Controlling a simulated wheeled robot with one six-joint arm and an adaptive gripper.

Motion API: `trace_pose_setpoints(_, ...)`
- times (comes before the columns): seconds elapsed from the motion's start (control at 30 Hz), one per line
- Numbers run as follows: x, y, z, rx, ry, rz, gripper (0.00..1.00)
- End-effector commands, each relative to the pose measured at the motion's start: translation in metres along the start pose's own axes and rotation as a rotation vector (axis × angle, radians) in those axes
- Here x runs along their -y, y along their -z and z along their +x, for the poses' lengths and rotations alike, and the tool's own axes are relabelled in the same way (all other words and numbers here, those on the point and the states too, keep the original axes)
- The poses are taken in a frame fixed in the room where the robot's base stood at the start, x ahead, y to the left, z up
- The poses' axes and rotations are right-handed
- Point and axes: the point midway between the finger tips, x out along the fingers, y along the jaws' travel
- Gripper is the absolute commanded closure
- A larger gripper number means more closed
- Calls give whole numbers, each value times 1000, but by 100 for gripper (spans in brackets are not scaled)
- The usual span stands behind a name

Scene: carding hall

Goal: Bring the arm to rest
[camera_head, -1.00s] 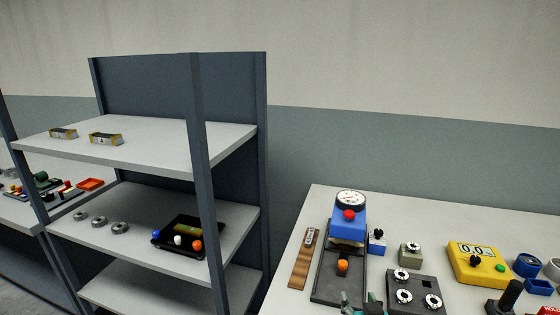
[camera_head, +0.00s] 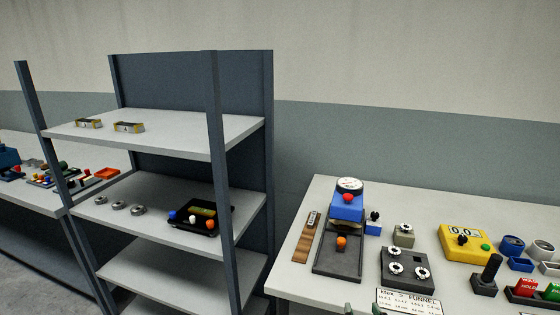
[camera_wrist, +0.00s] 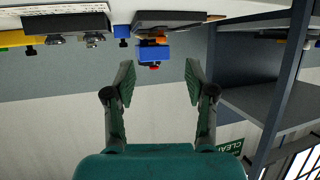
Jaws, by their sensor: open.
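My gripper (camera_wrist: 158,85) shows in the wrist view with its two fingers spread wide apart and nothing between them. In that view the scene appears upside down, and the blue device (camera_wrist: 183,52) with a red knob hangs beyond the fingertips, apart from them. In the head view only small green tips, likely of my gripper, show at the bottom edge, in front of the right table (camera_head: 316,190). The rest of my arm is hidden below the frame.
A shelf rack (camera_head: 190,75) holds small boxes, rings and a black tray (camera_head: 204,231). The right table carries a blue device with a dial (camera_head: 347,206), a grey knob box (camera_head: 405,272), a yellow meter (camera_head: 466,243), a joystick (camera_head: 487,270) and a printed card (camera_head: 408,302).

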Motion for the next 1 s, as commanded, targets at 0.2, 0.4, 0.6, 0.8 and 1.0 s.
trace_pose_setpoints(0.2,-1,-30,-12,-1,5,-4,45)
trace_pose_setpoints(0.4,-1,-66,-32,-8,12,-9,45)
trace_pose_setpoints(0.6,-3,-118,-70,-20,22,-14,45)
trace_pose_setpoints(0.8,-4,-162,-118,-36,31,-19,45)
trace_pose_setpoints(1.0,-6,-195,-172,-51,38,-21,45)
